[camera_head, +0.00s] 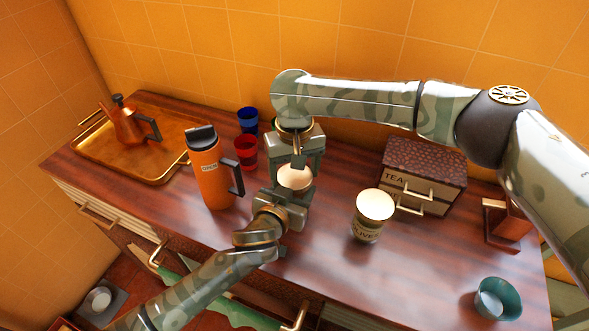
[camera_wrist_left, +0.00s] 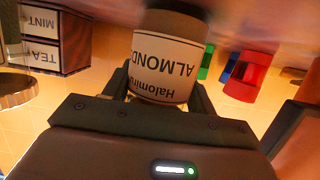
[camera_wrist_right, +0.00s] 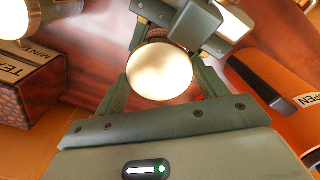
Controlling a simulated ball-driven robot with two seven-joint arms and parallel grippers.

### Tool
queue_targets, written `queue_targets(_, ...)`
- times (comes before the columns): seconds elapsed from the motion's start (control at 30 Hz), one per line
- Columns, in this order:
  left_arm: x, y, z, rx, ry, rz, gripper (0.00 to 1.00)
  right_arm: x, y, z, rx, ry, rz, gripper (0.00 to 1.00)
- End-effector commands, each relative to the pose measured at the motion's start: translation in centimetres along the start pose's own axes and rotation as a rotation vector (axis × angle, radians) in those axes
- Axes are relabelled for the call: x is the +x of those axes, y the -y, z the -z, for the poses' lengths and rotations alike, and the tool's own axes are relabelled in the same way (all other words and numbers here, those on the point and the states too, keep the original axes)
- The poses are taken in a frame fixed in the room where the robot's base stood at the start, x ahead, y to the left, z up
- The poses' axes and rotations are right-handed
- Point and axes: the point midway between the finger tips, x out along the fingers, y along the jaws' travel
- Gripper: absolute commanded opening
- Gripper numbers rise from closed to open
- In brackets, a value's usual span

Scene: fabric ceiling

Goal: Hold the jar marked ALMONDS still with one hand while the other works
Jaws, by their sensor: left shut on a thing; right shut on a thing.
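The jar marked ALMONDS (camera_wrist_left: 165,68) shows in the left wrist view with its label upside down, between the fingers of my left gripper (camera_wrist_left: 160,92). In the head view its pale round lid (camera_head: 295,178) shows between my two grippers, and the jar body is mostly hidden. My left gripper (camera_head: 281,198) is shut on the jar from the front. My right gripper (camera_head: 297,165) reaches in from behind and is shut at the lid, which also shows between its fingers in the right wrist view (camera_wrist_right: 160,72). I cannot tell whether the lid is turned or loose.
A jar marked OLIVES (camera_head: 367,230) stands to the right, before a TEA drawer box (camera_head: 436,160). An orange flask (camera_head: 211,178), a red cup (camera_head: 245,152) and a blue cup (camera_head: 247,121) stand close left. A teal bowl (camera_head: 497,300) is near the front right edge.

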Motion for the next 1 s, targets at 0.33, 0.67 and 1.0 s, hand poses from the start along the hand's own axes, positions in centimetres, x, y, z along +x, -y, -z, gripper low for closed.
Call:
queue_targets(0.33,0.0,0.0,0.1,-0.001,-0.002,0.0,0.0,0.0,0.0,0.0,0.004,0.0,-0.001,0.93)
queue_targets(0.67,0.0,0.0,0.1,-0.001,-0.001,0.0,0.0,-1.1,0.0,0.1,0.005,-0.002,0.0,0.93)
queue_targets(1.0,0.0,0.0,0.1,-0.001,-0.001,0.0,0.0,-5.5,0.0,0.1,0.061,-0.004,-0.003,0.89)
